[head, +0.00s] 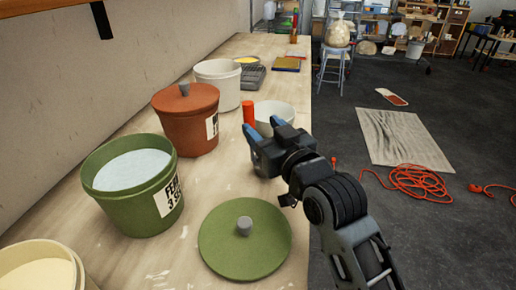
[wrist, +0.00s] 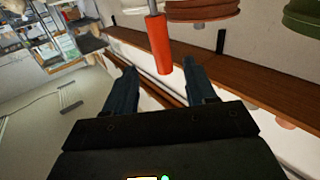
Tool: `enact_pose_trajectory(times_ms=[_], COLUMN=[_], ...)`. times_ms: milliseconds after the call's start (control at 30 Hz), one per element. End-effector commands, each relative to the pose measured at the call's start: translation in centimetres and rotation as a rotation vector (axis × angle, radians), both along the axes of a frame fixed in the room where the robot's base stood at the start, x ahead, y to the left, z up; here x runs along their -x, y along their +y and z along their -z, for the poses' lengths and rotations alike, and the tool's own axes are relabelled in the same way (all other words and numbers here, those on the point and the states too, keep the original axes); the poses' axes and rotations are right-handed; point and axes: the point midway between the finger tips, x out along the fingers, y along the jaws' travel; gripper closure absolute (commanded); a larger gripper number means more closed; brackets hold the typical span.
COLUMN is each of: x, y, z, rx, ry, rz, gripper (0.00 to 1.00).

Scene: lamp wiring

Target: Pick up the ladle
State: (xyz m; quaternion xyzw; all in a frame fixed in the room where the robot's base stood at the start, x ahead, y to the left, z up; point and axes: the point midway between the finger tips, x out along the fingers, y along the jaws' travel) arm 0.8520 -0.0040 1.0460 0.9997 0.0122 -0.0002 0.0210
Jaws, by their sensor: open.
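The ladle's red handle (head: 249,112) stands upright just beyond my gripper (head: 264,128) in the head view, beside a white bowl (head: 283,111). My gripper is open, with a gap on each side of the handle. I cannot tell how deep the handle sits between the fingers. The ladle's bowl end is hidden.
A red-brown lidded tub (head: 187,125), a white tub (head: 218,72) and an open green tub (head: 126,208) line the left of the bench. A green lid (head: 243,263) lies on the near bench. An orange cord (head: 412,183) is coiled on the floor at right.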

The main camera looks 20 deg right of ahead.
Motion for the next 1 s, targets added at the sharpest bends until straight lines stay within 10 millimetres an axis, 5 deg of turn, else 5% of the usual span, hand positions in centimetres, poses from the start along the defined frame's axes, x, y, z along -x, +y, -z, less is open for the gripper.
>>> enact_pose_trajectory(times_ms=[533, 833, 1000], x=[-6.4, -6.8, -6.8], y=[0.5, 0.5, 0.5], z=[-0.2, 0.0, 0.0], rx=[0.000, 0.000, 0.000], ry=[-0.001, -0.001, -0.001], rz=[-0.001, -0.001, -0.001], gripper=[0.44, 0.44, 0.61])
